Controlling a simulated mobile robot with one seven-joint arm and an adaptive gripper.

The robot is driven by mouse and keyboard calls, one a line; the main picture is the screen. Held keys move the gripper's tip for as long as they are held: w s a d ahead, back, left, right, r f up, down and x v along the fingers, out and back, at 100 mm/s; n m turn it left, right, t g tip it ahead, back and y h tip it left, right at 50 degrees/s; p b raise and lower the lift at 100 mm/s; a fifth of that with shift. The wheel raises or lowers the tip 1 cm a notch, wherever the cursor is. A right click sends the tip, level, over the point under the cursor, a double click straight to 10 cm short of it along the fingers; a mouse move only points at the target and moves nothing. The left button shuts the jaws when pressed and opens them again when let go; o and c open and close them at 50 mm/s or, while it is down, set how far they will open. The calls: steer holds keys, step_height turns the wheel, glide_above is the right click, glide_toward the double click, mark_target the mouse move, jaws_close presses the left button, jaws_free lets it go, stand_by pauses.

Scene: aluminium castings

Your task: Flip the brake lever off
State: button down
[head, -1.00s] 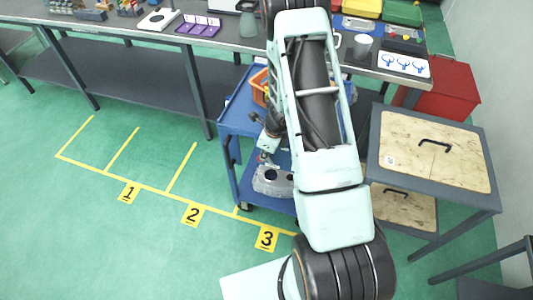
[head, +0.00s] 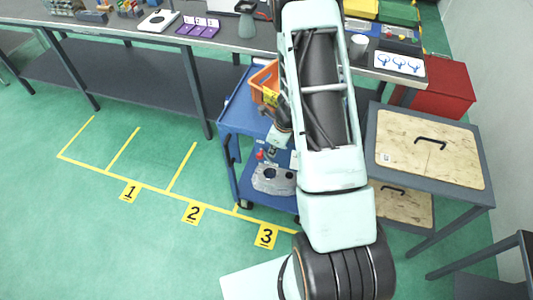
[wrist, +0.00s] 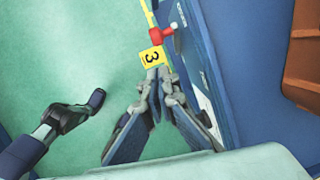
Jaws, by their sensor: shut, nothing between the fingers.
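The brake lever, a red piece with a pale tip (wrist: 161,35), shows at the top of the wrist view beside the blue trolley's edge. A small red spot on the trolley's left side in the head view (head: 260,154) looks like the same lever. My gripper (wrist: 157,76) is shut and empty, with its fingertips pointing towards the lever. In the picture the tips stop short of it; whether they are near it in depth I cannot tell. In the head view my arm hides part of the trolley.
Green floor with numbered yellow bays is free to the left.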

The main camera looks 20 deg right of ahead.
steer(key=a+v, duration=0.1)
steer(key=v, duration=0.7)
steer(key=shift+w+d+r+p, duration=0.2)
steer(key=shift+w+r+p, duration=0.05)
steer(key=shift+p, duration=0.15)
